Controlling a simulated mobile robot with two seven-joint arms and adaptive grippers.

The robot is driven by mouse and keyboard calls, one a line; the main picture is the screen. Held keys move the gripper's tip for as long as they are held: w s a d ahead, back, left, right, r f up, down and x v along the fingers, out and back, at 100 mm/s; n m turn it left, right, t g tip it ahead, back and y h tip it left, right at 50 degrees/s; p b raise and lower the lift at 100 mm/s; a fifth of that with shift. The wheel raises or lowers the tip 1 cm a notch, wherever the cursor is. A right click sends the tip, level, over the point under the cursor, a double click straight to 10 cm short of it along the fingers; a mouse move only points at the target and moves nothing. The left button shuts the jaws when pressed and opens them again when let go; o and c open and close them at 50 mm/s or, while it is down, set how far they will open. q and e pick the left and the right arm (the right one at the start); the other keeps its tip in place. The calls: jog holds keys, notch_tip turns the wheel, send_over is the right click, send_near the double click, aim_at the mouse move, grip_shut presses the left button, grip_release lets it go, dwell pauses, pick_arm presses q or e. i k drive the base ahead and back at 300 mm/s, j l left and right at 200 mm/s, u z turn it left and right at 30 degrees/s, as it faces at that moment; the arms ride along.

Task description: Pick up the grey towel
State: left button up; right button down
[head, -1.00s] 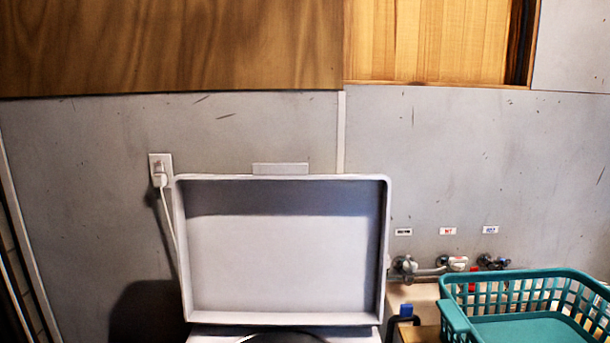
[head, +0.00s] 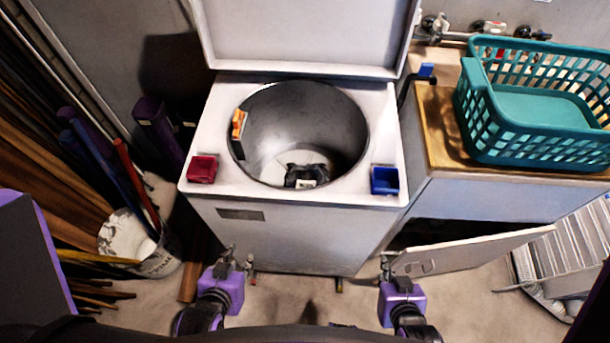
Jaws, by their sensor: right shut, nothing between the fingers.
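I cannot make out a grey towel for certain. A top-loading washer (head: 300,238) stands in front of me with its lid (head: 300,35) raised. In its round drum (head: 335,125) lies a dark lumpy thing (head: 304,172) with a small pale patch; I cannot tell what it is. My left gripper (head: 238,260) is low before the washer's front left, and its fingers are too small to judge. My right gripper (head: 386,264) is low before the front right, shut and empty. Both are apart from the drum opening.
A red box (head: 202,169) and a blue box (head: 385,181) sit on the washer's front corners. A teal basket (head: 530,150) stands on the counter at right. An open cabinet door (head: 470,252) juts out below. A bucket (head: 160,262) and poles crowd the left.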

aim_at(299, 177)
jog(key=k+l+z, duration=0.1)
jog(key=l+z, duration=0.55)
jog(key=k+l+z, duration=0.1)
jog(key=z, duration=0.25)
jog(key=l, duration=0.1)
